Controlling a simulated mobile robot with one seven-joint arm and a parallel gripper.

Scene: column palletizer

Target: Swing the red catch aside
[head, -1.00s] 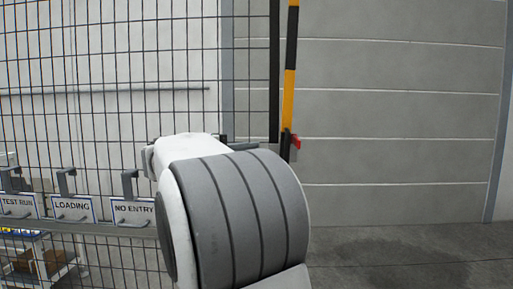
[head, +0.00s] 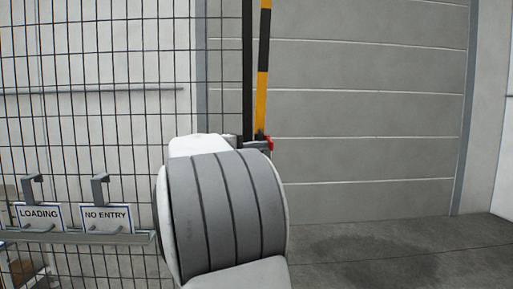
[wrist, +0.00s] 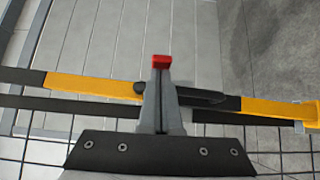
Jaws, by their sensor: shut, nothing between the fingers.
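The red catch (head: 270,143) is a small red piece at the lower end of the black-and-yellow pole (head: 263,88) in the head view. In the wrist view the red catch (wrist: 161,61) shows just beyond the tips of my gripper (wrist: 161,82). The gripper's grey fingers are shut together and empty, and they lie across the pole (wrist: 80,86) in that picture. I cannot tell whether the fingertips touch the catch. In the head view my own arm hides most of the gripper.
A wire mesh fence (head: 100,100) stands on the left. A rail (head: 80,238) on it carries a LOADING sign (head: 38,216) and a NO ENTRY sign (head: 106,218) with hooks. A grey panelled wall (head: 370,110) is behind. The floor (head: 400,250) at right is clear.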

